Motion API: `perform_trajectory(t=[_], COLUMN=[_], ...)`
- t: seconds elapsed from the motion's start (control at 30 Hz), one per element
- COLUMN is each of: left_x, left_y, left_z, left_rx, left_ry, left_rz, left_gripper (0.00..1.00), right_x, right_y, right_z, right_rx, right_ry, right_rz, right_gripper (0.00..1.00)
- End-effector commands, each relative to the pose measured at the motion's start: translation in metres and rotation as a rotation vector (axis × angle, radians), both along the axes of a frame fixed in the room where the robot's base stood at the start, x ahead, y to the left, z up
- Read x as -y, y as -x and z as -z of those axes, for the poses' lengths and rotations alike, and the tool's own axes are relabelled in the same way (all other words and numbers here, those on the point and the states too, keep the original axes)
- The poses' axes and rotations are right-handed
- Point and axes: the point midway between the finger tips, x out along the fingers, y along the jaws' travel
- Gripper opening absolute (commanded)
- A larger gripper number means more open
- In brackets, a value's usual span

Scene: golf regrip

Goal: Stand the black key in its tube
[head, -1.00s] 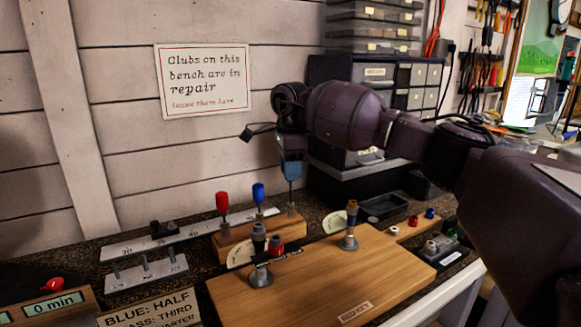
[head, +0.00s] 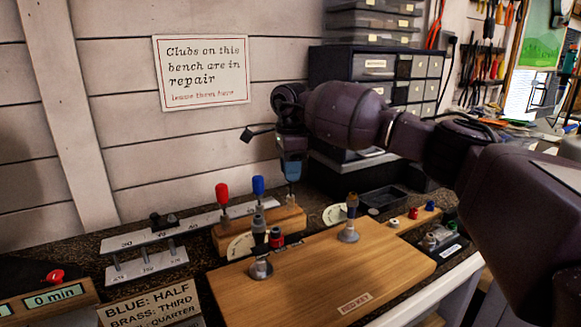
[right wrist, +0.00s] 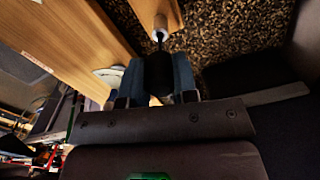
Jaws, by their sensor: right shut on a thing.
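My right gripper (head: 291,172) is shut on the black key, just above the right end of a small wooden rack (head: 262,233). In the right wrist view, the key's black handle (right wrist: 158,76) is between the blue fingers (right wrist: 158,85). Its thin shaft points at a pale tube (right wrist: 161,24) on the rack, which also shows in the head view (head: 292,202). The shaft's lower end meets the tube's mouth; how deep it goes in I cannot tell. My left gripper is not in view.
A red-handled key (head: 222,194) and a blue-handled key (head: 258,187) stand in the rack, left of my gripper. A wooden board (head: 320,277) with two upright club-like posts lies in front. A black tray (head: 382,198) is to the right.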

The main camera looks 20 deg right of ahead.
Motion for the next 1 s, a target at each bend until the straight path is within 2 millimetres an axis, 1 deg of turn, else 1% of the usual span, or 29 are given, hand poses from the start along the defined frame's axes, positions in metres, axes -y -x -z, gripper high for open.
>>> perform_trajectory(t=[0.6,0.63,0.8,1.0], left_x=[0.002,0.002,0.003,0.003], left_y=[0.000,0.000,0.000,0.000], left_z=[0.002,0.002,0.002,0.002], left_rx=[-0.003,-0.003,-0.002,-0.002], left_ry=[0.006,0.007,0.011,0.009], left_rz=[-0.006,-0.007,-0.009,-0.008], left_gripper=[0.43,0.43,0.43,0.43], right_x=[0.000,0.000,0.000,0.000], right_y=[0.000,0.000,0.000,0.000], right_z=[0.013,0.012,0.012,0.012], right_rx=[0.000,0.000,0.000,0.000], right_ry=[0.000,0.000,0.000,0.000], right_rz=[0.001,0.001,0.000,0.000], right_gripper=[0.00,0.30,0.56,0.57])
